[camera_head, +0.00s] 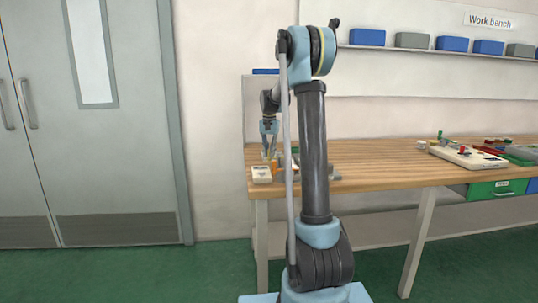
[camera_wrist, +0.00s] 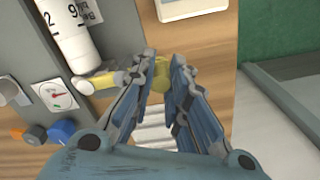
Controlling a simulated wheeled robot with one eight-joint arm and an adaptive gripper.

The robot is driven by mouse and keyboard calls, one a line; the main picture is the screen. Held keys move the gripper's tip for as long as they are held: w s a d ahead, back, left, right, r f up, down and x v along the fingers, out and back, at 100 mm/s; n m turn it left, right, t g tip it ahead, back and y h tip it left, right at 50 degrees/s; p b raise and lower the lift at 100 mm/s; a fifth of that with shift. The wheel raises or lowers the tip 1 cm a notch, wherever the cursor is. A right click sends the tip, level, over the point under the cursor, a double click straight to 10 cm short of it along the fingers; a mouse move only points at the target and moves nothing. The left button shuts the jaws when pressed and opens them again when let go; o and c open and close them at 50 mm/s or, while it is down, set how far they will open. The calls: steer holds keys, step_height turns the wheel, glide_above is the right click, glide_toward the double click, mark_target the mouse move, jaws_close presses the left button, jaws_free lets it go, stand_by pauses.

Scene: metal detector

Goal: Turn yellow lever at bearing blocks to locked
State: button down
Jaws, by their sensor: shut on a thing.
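The yellow lever (camera_wrist: 161,76) shows in the wrist view at the top middle, between my fingertips. My gripper (camera_wrist: 161,66) is shut on it, and the fingers hide part of it. A paler yellow stub (camera_wrist: 100,83) reaches in from the left, below a white cylinder with black markings (camera_wrist: 72,32). Whether the stub joins the lever is hard to tell. In the head view my gripper (camera_head: 268,132) points down at the left end of the workbench, and the lever is too small to make out there. The bearing blocks cannot be clearly told apart.
In the wrist view a grey panel carries a round gauge (camera_wrist: 57,95), a blue knob (camera_wrist: 62,131) and an orange knob. A white box (camera_head: 262,174) sits at the left front edge of the workbench (camera_head: 385,165). The bench middle is clear; a white device (camera_head: 467,156) lies at right.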

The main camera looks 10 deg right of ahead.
steer(key=shift+w, duration=0.1)
steer(key=shift+a, duration=0.1)
stand_by(0.3)
steer(key=c, duration=1.5)
jaws_free()
step_height(320, 180, up, 12)
